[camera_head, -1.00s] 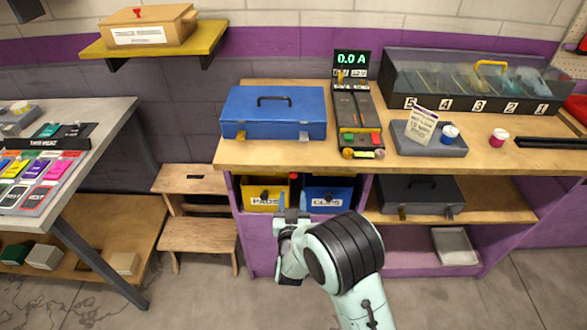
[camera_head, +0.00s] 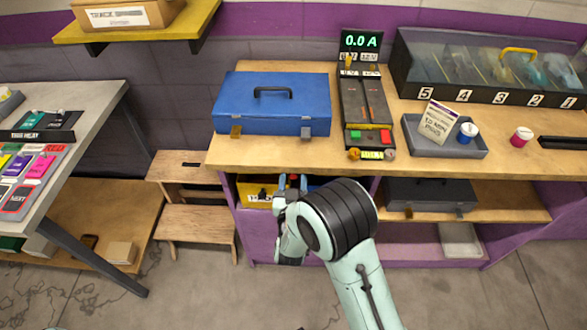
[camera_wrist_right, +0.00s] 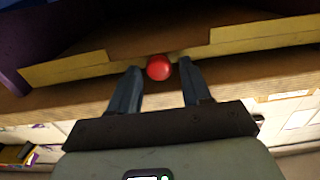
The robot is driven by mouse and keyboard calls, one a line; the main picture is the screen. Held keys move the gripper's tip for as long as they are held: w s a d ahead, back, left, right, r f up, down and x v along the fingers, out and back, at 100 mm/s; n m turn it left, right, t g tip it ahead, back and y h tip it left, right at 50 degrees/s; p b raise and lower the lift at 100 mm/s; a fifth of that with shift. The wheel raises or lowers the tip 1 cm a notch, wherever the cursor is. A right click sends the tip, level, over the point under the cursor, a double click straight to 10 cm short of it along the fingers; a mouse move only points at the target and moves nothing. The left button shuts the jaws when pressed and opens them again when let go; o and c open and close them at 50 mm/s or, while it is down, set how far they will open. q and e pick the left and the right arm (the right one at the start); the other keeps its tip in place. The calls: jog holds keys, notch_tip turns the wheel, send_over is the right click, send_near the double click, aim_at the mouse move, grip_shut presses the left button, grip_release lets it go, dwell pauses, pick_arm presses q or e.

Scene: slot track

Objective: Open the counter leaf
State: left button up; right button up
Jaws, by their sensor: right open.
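A wooden counter top (camera_head: 300,152) runs across the purple workbench in the head view. I cannot tell which part of it is the leaf. A round red knob (camera_wrist_right: 159,68) shows in the right wrist view, against a pale wooden edge. A small red spot, perhaps this knob, shows just under the counter's front edge in the head view. My right gripper (camera_head: 290,184) is there, below the front edge. In the wrist view its open fingers (camera_wrist_right: 160,84) stand either side of the knob, apart from it. My left gripper is out of view.
A blue case (camera_head: 272,105), a power supply (camera_head: 364,110) and a grey tray (camera_head: 470,146) stand on the counter. A yellow bin (camera_head: 255,192) sits below, partly behind my arm.

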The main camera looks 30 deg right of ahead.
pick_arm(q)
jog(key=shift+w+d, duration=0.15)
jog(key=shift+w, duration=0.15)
pick_arm(e)
jog(key=shift+w+d, duration=0.1)
jog(key=shift+w, duration=0.1)
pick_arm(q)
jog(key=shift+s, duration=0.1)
pick_arm(e)
grip_shut()
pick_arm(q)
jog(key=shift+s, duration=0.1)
pick_arm(e)
jog(key=shift+s, duration=0.15)
